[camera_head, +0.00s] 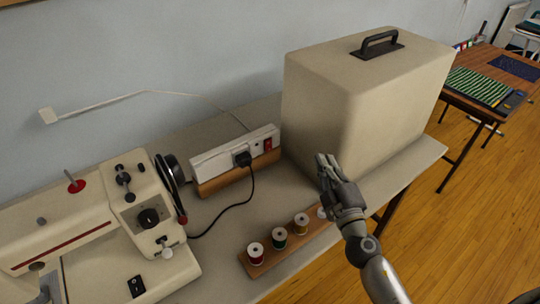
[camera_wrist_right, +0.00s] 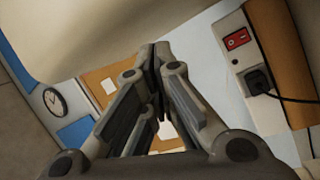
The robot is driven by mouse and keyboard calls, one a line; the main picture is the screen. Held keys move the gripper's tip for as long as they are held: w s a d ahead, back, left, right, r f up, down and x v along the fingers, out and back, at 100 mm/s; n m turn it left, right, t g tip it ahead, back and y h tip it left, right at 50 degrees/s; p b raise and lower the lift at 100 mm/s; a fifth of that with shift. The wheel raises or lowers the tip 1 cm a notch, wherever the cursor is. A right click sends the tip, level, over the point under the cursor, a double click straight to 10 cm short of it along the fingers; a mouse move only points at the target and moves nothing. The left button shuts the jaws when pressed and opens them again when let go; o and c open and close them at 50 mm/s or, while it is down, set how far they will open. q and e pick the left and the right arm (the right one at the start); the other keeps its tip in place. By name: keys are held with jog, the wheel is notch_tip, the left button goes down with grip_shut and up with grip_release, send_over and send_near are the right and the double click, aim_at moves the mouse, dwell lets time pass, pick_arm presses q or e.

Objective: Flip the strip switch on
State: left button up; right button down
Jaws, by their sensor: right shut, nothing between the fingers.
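The white power strip (camera_head: 215,159) lies on a wooden block on the table, with a black plug (camera_head: 242,158) in it. Its red rocker switch (camera_head: 268,143) is at the right end of the strip. In the right wrist view the red switch (camera_wrist_right: 238,39) is at the upper right, above the plug (camera_wrist_right: 257,82). I cannot tell which side of the rocker is pressed. My right gripper (camera_head: 325,161) is shut and empty, to the right of the switch and apart from it, in front of the beige case. Its closed fingers (camera_wrist_right: 158,52) show in the wrist view. My left gripper is not in view.
The large beige case (camera_head: 315,110) stands just right of the strip. A sewing machine (camera_head: 90,225) is at the left. A wooden rack (camera_head: 262,268) with several thread spools lies in front, partly behind my right gripper. A black cord (camera_head: 225,208) runs from the plug across the table.

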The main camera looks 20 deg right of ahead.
aim_at(264, 150)
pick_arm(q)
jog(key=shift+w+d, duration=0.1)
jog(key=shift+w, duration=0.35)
pick_arm(e)
jog(key=w+a+f+n+g+y, duration=0.2)
jog(key=a+f+n+g+y, duration=0.2)
jog(key=n, duration=0.5)
notch_tip(264, 150, down, 4)
jog(key=shift+w+a+r+y, duration=0.25)
jog(key=shift+w+a+y, duration=0.25)
jog(key=shift+y, duration=0.6)
pick_arm(q)
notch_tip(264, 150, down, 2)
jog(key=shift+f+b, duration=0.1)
jog(key=shift+b, duration=0.95)
pick_arm(e)
jog(key=x, duration=1.4)
jog(key=shift+s+a+f, duration=0.1)
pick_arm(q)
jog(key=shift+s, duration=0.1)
